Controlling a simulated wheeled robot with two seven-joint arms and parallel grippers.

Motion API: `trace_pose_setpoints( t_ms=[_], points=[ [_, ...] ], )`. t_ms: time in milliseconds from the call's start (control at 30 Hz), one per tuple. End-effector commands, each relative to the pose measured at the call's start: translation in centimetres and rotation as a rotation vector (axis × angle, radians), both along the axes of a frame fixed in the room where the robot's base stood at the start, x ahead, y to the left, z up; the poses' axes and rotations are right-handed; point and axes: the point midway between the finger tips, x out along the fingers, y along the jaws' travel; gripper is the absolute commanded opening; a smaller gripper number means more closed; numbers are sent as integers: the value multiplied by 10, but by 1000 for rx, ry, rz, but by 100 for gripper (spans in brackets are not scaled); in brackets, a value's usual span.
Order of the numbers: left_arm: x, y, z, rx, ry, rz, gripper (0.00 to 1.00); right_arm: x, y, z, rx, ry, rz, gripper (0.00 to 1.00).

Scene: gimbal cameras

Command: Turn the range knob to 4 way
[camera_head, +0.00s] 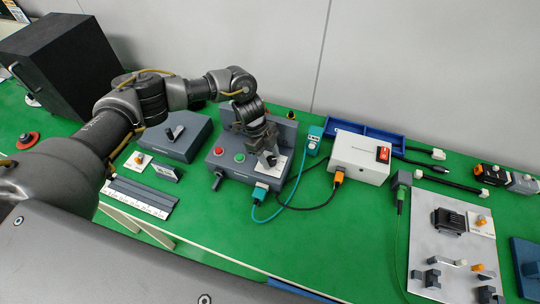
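My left arm comes in from the left and reaches across the table. Its gripper (268,158) points down over the right part of a dark grey control box (236,173). This box has a red button, a green button and a white plate (279,168) with a dark rotary knob mostly hidden by the gripper. The fingers are at or just above the knob; I cannot tell whether they touch it or how far they are open. The knob's setting and the plate's lettering are too small to read. My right gripper is not in view.
A white box (358,158) with a red switch stands to the right, with cables running toward the control box. A teal meter (314,140) stands between them. A grey box with a lever (176,138) is at left. A grey panel (425,255) lies front right.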

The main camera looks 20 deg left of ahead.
Motion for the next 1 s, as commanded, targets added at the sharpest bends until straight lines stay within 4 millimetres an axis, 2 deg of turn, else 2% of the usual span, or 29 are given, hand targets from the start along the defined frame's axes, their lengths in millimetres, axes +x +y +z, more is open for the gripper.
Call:
trace_pose_setpoints(
  t_ms=[33,200,267,467,633,1000],
  points=[
    [0,0,0,0,0,0,37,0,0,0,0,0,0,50],
    [0,0,0,0,0,0,15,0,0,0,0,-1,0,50],
    [0,0,0,0,0,0,9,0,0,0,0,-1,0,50],
    [0,0,1,-1,1,17,9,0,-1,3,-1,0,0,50],
    [-1,0,3,0,2,78,9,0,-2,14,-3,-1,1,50],
    [-4,1,7,0,4,380,9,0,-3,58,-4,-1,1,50]
  ],
)
